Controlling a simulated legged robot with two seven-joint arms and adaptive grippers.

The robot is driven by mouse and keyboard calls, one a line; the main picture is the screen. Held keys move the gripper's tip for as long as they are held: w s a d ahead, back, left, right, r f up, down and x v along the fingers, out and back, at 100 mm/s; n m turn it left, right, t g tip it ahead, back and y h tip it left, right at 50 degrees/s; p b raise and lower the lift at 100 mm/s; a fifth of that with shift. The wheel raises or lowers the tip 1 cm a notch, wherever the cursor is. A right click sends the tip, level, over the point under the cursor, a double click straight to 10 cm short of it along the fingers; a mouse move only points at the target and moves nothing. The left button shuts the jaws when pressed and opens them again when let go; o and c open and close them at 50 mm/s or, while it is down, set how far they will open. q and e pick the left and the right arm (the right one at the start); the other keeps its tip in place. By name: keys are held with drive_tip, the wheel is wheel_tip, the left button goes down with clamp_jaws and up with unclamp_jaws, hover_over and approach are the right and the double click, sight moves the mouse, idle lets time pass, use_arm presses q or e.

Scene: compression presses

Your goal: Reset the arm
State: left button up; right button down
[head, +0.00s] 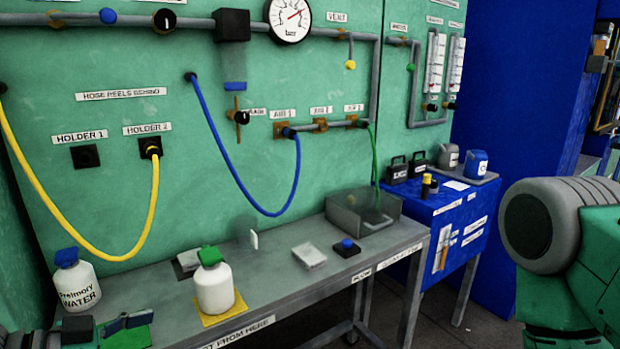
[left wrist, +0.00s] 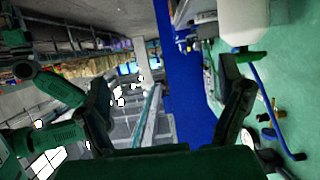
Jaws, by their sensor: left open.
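My left gripper (head: 122,326) is low at the left of the head view, over the near left part of the grey bench (head: 300,277). It is open. In the left wrist view its two dark fingers stand apart with nothing between them (left wrist: 165,95). A white bottle with a green cap (head: 213,285) stands on a yellow pad to the right of the gripper, apart from it. The white bottle also shows in the left wrist view (left wrist: 243,22). Part of my right arm fills the right edge of the head view; its gripper is out of frame.
A white water bottle with a blue cap (head: 76,282) stands behind my left gripper. A yellow hose (head: 93,254) and a blue hose (head: 243,190) hang from the green panel. A blue cabinet (head: 445,219) stands right.

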use_arm(q)
drive_tip(key=s+f+n+g+y, duration=0.1)
drive_tip(key=s+f+n+y, duration=0.15)
drive_tip(key=f, duration=0.55)
drive_tip(key=s+f+n+g+y, duration=0.1)
drive_tip(key=s+f+n+y, duration=0.2)
drive_tip(key=f, duration=0.5)
drive_tip(key=s+a+f+n+g+y, duration=0.1)
drive_tip(key=s+f+n+g+y, duration=0.1)
drive_tip(key=s+f, duration=0.3)
drive_tip(key=s+a+f+n+g+y, duration=0.2)
drive_tip(key=s+f, duration=0.3)
drive_tip(key=s, duration=0.6)
drive_tip(key=shift+g+y, duration=0.8)
drive_tip(key=shift+y, duration=0.05)
use_arm(e)
drive_tip(key=shift+w+d+f, duration=0.2)
drive_tip(key=shift+w+d, duration=0.1)
drive_tip(key=shift+d, duration=0.15)
use_arm(q)
drive_tip(key=shift+a+f+n, duration=0.1)
drive_tip(key=shift+n, duration=0.15)
drive_tip(key=shift+w+a+f, duration=0.1)
drive_tip(key=shift+w+a, duration=0.05)
drive_tip(key=shift+a, duration=0.05)
use_arm(e)
drive_tip(key=shift+a, duration=0.2)
